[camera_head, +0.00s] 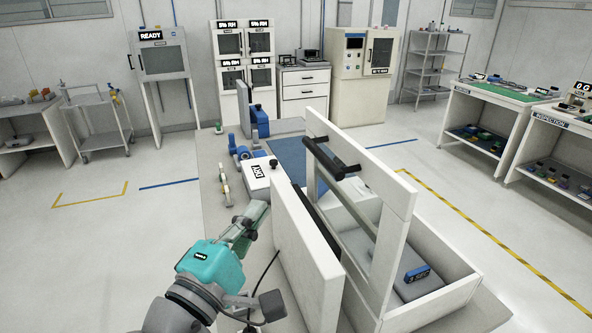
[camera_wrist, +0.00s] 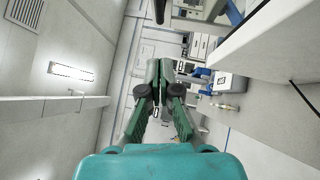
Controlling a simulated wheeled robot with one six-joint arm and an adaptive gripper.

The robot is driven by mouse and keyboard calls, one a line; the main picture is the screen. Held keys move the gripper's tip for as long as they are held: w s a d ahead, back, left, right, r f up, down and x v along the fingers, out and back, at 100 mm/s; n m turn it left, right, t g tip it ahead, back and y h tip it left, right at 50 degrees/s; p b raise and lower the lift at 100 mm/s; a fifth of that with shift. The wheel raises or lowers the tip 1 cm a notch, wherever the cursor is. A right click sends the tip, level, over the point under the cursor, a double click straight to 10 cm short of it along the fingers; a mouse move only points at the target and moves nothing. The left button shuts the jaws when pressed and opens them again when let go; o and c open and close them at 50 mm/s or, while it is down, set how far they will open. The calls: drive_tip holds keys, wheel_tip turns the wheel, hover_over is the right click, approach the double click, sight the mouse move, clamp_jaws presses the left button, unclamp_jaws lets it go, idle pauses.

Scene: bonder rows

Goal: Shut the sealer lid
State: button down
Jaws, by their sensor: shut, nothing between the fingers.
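The sealer (camera_head: 449,301) is a white box on the near bench, with a grey bed inside. Its lid (camera_head: 396,200) is a white frame with a window, standing raised and steeply tilted over the box. A black bar handle (camera_head: 331,160) is fixed near the lid's top edge. A blue labelled item (camera_head: 417,273) lies on the bed. My gripper (camera_head: 254,214), teal with green-grey fingers, is left of the sealer, apart from the lid and handle. The fingers also show in the wrist view (camera_wrist: 166,68), shut and empty. A thick white panel (camera_head: 305,250) stands between my gripper and the lid.
The grey bench (camera_head: 214,188) holds a white labelled unit (camera_head: 259,171) and blue-and-white devices (camera_head: 256,118) behind my gripper. A trolley (camera_head: 97,123) stands at the back left. An inspection bench (camera_head: 553,122) stands at right. The floor on the left is free.

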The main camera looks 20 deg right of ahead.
drive_tip(key=s+d+x, duration=0.2)
drive_tip(key=x, duration=1)
drive_tip(key=shift+w+d+r, duration=0.15)
drive_tip(key=shift+d+r, duration=0.1)
drive_tip(key=shift+r, duration=0.05)
